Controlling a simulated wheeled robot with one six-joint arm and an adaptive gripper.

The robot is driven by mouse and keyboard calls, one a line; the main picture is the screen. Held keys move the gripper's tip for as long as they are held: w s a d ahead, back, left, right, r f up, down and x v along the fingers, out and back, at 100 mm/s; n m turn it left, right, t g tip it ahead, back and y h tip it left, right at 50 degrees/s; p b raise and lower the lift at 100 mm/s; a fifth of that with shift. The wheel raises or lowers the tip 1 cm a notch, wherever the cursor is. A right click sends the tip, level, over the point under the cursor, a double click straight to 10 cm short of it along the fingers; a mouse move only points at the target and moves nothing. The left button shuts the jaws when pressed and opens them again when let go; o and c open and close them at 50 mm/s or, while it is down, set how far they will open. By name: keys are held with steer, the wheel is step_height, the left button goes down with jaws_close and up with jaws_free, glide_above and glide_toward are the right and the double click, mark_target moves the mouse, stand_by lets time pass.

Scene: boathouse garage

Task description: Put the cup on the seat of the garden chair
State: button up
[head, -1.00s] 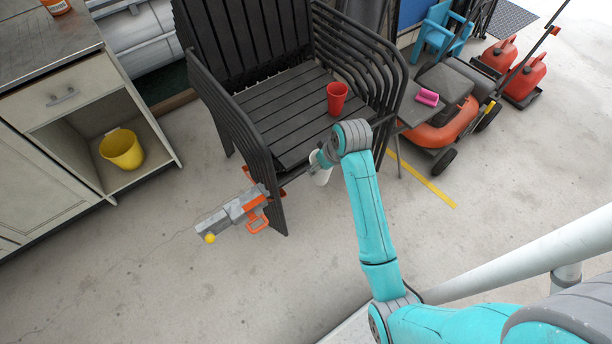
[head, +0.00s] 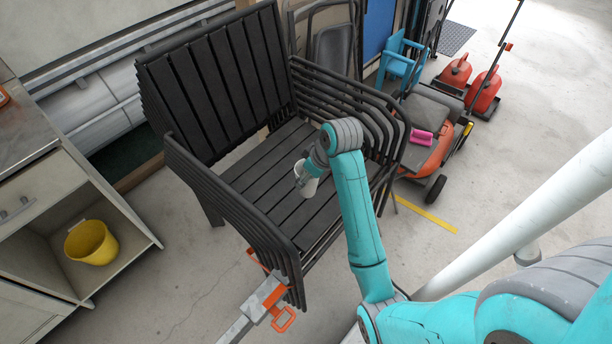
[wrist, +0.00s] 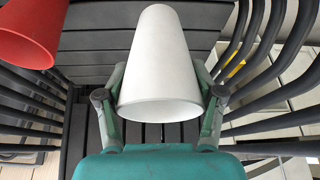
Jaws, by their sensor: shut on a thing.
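My gripper (head: 303,172) is shut on a white cup (head: 307,186), over the seat of the dark garden chair (head: 257,165). The cup also shows in the wrist view (wrist: 160,70), between the two fingers. I cannot tell whether it touches the seat. The chair is the top one of a stack, with a slatted seat and back. A red cup (wrist: 25,35) is at the left edge of the wrist view; in the head view my arm hides it.
A yellow bucket (head: 91,242) stands in the open cabinet (head: 130,215) at left. An orange mower (head: 428,150) with a pink item (head: 421,136) is at right.

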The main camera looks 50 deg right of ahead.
mark_target(308, 189)
steer(key=shift+f, duration=0.1)
steer(key=shift+s+f, duration=0.1)
steer(key=shift+f, duration=2.3)
steer(key=shift+f, duration=0.15)
steer(key=shift+f, duration=0.6)
steer(key=shift+f, duration=0.2)
steer(key=o, duration=1.2)
steer(key=shift+o, duration=0.2)
